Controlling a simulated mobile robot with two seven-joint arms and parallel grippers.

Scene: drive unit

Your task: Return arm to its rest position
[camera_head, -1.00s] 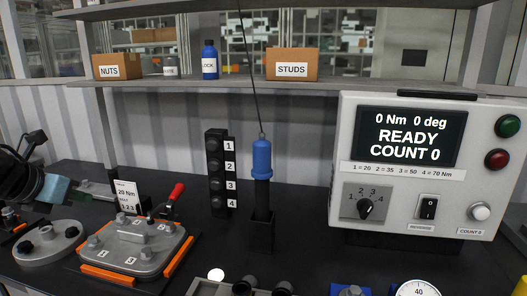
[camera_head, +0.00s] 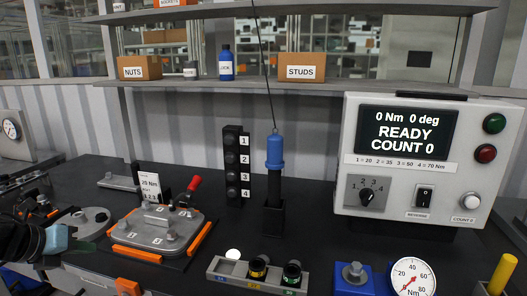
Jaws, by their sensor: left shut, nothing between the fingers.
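My left gripper (camera_head: 58,238) is at the lower left edge of the head view, dark with a pale blue part at its end. It is shut and empty, and most of its arm is cut off by the frame. It shows just left of a grey plate fixture (camera_head: 158,232) with orange edges and a red-handled clamp (camera_head: 192,184), apart from it in the picture. A round grey flange (camera_head: 90,221) lies behind the gripper. My right gripper is not in view.
A control box (camera_head: 425,160) reads READY, COUNT 0. A blue hanging tool (camera_head: 275,152) stands in a black holder. A grey socket tray (camera_head: 215,267), blue block (camera_head: 353,277) and dial gauge (camera_head: 412,277) line the front.

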